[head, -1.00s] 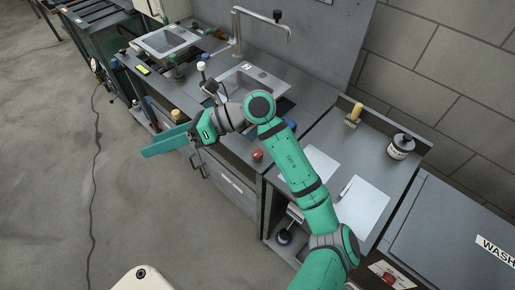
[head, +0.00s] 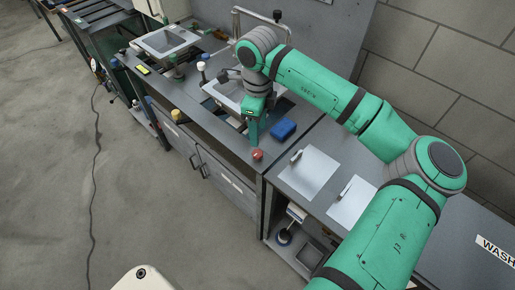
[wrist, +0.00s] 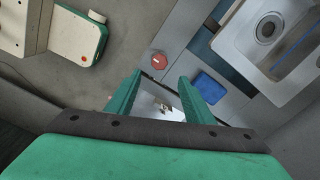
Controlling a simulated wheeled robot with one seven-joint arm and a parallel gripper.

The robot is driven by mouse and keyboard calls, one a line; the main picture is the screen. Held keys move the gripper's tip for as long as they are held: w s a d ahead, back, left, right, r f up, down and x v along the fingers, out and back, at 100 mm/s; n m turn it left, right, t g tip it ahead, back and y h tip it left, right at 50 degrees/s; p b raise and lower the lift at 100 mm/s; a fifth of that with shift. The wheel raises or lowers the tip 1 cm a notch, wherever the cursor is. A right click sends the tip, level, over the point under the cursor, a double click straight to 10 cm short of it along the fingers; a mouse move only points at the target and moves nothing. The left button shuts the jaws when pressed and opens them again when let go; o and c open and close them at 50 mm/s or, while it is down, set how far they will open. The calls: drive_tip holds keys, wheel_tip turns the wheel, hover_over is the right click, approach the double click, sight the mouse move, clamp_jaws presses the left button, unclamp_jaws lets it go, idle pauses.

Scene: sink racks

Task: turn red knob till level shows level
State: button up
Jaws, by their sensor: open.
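The round red knob (head: 257,154) sits near the front edge of the grey counter, at its right end. In the wrist view the red knob (wrist: 159,61) shows just beyond the fingertips, apart from them. My gripper (head: 253,139) points down over the counter, just behind the knob in the head view. In the wrist view my gripper (wrist: 161,76) is open, with nothing held between its green fingers. A small yellow block (head: 143,70) lies on the counter at the far left; I cannot tell whether it is the level, and no reading is legible.
A blue sponge (head: 284,129) lies right of my gripper, close to it. The sink (wrist: 268,28) and tall tap (head: 236,30) are behind. White sheets (head: 309,172) lie on the right counter.

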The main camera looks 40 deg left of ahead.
sight(258, 153)
wheel_tip(258, 153, down, 10)
drive_tip(key=shift+s+f, duration=0.1)
idle(0.4)
drive_tip(key=c, duration=1.1)
